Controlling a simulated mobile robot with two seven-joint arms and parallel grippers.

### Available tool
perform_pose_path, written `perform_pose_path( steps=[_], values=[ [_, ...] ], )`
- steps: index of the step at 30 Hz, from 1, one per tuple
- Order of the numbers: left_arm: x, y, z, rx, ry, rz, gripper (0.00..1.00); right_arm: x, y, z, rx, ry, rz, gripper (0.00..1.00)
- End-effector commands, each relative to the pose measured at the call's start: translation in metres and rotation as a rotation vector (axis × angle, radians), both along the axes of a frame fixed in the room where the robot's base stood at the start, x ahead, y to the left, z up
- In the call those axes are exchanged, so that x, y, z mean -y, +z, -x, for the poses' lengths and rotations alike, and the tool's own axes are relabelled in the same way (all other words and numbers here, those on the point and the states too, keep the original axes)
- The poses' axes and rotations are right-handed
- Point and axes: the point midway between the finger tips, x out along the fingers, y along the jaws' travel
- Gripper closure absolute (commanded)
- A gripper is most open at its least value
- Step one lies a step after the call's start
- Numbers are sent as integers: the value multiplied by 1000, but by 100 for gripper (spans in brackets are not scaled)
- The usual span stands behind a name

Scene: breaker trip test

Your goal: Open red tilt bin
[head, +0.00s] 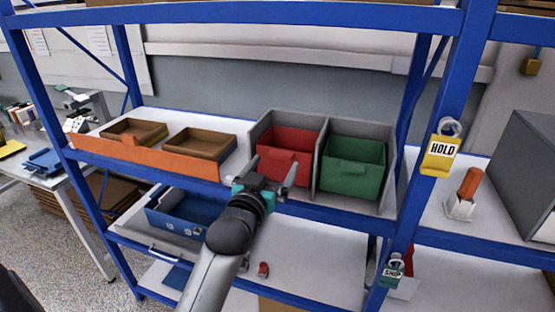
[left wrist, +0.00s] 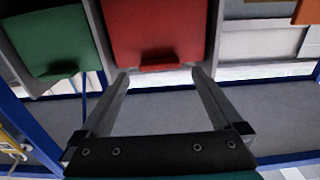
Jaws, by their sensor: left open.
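The red tilt bin (head: 285,142) sits in a grey housing (head: 254,128) on the middle shelf, left of the green bin (head: 352,178). Its inside shows from above. In the left wrist view the red bin's front (left wrist: 150,25) has a red lip handle (left wrist: 163,67). My left gripper (head: 272,168) is open and empty in front of the red bin. In the left wrist view its fingertips (left wrist: 160,74) stand on either side of the lip, apart from each other. I cannot tell whether they touch it. My right gripper is not in view.
Two brown trays (head: 198,157) stand behind an orange board (head: 140,155) on the left. A blue bin (head: 190,212) is on the lower shelf. A blue post (head: 420,160) with a yellow HOLD tag (head: 441,155) stands to the right. Blue shelf beams run above and below the bins.

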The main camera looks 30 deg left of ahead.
Motion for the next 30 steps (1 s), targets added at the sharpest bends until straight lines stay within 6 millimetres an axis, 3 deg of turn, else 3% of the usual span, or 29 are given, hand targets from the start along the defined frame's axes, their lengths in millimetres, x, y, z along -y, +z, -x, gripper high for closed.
perform_pose_path(
  steps=[7, 19, 30],
  values=[
    [-6, 0, -25, 1, -1, 0, 0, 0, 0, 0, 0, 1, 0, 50],
    [-7, 0, -30, 1, -1, 0, 0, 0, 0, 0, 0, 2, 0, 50],
    [-7, 0, -29, 0, 0, 0, 42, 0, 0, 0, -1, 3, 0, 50]
  ],
)
